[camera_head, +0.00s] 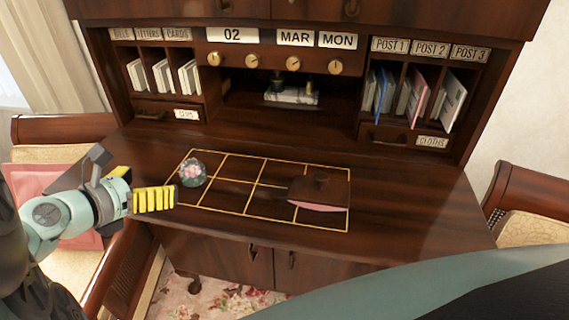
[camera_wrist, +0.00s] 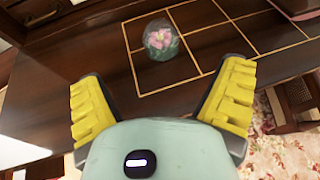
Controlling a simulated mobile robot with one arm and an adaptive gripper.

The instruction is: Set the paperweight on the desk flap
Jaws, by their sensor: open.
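The paperweight (camera_head: 192,173) is a clear glass dome with a pink flower inside. It stands on the desk flap (camera_head: 410,200), at the left end of the gold-lined grid. My gripper (camera_head: 153,190) is just left of it, with yellow ridged fingers. In the wrist view the paperweight (camera_wrist: 160,40) stands beyond the open fingers of my gripper (camera_wrist: 163,98), with nothing between them. It is apart from the fingers.
Pigeonholes with letters (camera_head: 420,97) and drawers rise behind the flap. Chairs stand at left (camera_head: 60,130) and right (camera_head: 530,200). The flap's right side is clear.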

